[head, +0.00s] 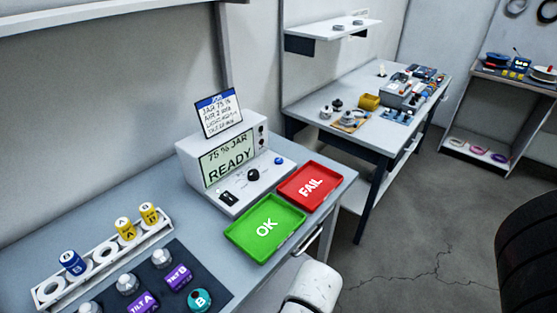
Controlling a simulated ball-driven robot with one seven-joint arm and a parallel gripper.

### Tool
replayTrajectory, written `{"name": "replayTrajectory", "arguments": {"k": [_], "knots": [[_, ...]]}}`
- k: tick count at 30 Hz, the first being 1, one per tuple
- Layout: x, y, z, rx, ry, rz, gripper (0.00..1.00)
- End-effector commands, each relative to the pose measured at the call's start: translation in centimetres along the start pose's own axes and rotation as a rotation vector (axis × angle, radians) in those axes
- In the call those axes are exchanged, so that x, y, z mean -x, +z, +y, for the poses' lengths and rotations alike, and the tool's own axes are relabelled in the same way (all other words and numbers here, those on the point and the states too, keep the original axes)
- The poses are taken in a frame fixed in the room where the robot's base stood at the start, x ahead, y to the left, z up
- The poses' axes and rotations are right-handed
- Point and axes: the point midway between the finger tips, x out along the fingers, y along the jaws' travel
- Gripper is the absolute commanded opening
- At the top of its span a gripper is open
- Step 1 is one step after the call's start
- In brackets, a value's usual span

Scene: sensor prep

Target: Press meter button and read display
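The meter (238,160) is a light grey box on the near bench in the head view. Its lit display (228,160) reads "75 % JAR" and "READY". A blue button (278,161) sits at the right of its sloped front panel. A black knob (253,175) is mid-panel and a black switch (228,198) is at its left. A job card (218,113) stands on top; its first lines look like "JAR 75 %" and "AIR 2", and the rest is too small to read surely. Nothing touches the button.
A green OK tray (240,238) and a red FAIL tray (325,193) lie before the meter. A white rack (150,237) holds blue and yellow capped vials. A dark mat (212,272) carries several sensors and jars. Another bench (355,97) with equipment stands behind; floor (420,235) is open.

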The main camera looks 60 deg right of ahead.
Motion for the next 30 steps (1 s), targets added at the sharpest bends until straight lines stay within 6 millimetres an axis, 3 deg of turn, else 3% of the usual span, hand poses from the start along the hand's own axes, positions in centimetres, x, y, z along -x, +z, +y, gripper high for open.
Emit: {"name": "replayTrajectory", "arguments": {"k": [2,19,30], "knots": [[0.0,0.0,0.0,0.0,0.0,0.0,0.55],[0.0,0.0,0.0,0.0,0.0,0.0,0.01],[0.0,0.0,0.0,0.0,0.0,0.0,0.0]]}}
